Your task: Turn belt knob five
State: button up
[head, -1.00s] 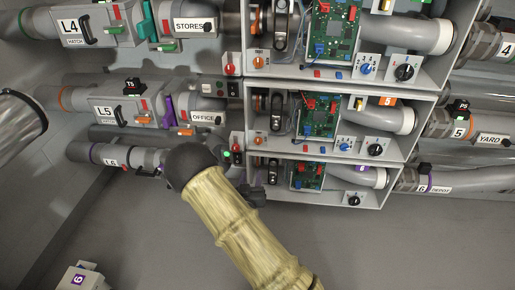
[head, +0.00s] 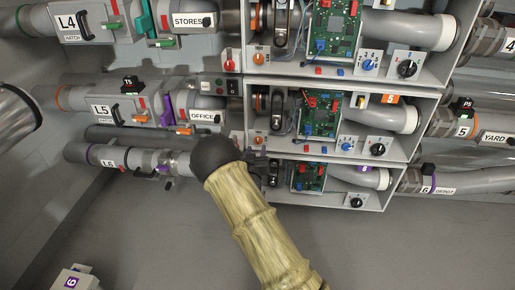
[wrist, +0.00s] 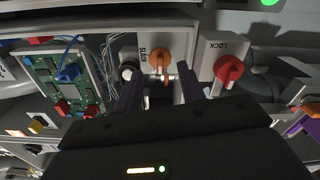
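The orange knob of bay five (head: 258,140) is on a white plate at the left end of the bay marked 5. In the wrist view an orange knob (wrist: 160,58) sits beside the word SLACK, its handle pointing down the picture. I take this to be the belt knob. My gripper (head: 262,166) is just below the bay-five knob in the head view, partly hidden by my dark wrist. In the wrist view my gripper (wrist: 160,84) is open, with its two dark fingers either side of the knob's line. I cannot tell whether they touch it.
A red knob (wrist: 229,68) marked LOCK is close to the right finger in the wrist view. A green circuit board (head: 321,114) and a blue knob (head: 347,146) are farther right in bay five.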

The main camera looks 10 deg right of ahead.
aim_at(258, 143)
jog(key=b+x, duration=0.1)
jog(key=x, duration=0.3)
jog(key=shift+w, duration=0.1)
jog(key=c, duration=0.7)
